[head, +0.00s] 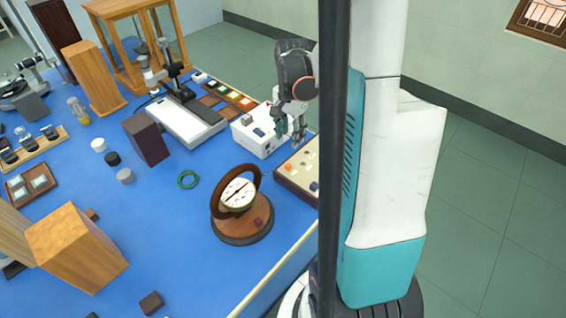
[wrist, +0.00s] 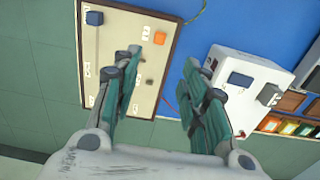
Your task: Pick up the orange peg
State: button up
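The orange peg (wrist: 160,38) stands on a cream board with a brown edge (wrist: 122,22) in the wrist view. In the head view the peg (head: 288,167) shows near the left side of that board (head: 293,181), which my column partly hides. My gripper (wrist: 162,64) is open and empty, its two teal fingers spread apart. In the wrist view the peg lies just beyond the fingertips, between their lines. In the head view my gripper (head: 290,137) hangs above the bench near the board, pointing down. I cannot tell its exact height above the peg.
A blue block (wrist: 94,18) sits on the same board. A white instrument box (head: 254,133) stands close beside the gripper, with a rack of coloured slides (wrist: 288,128) beyond it. A round dial on a wooden stand (head: 240,205) and a green ring (head: 188,179) are on the blue bench.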

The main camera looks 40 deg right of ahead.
aim_at(289, 164)
notch_tip(289, 164, down, 12)
jog(key=b, duration=0.4)
jog(key=shift+s+f, duration=0.1)
jog(key=shift+f, duration=0.15)
grip_shut()
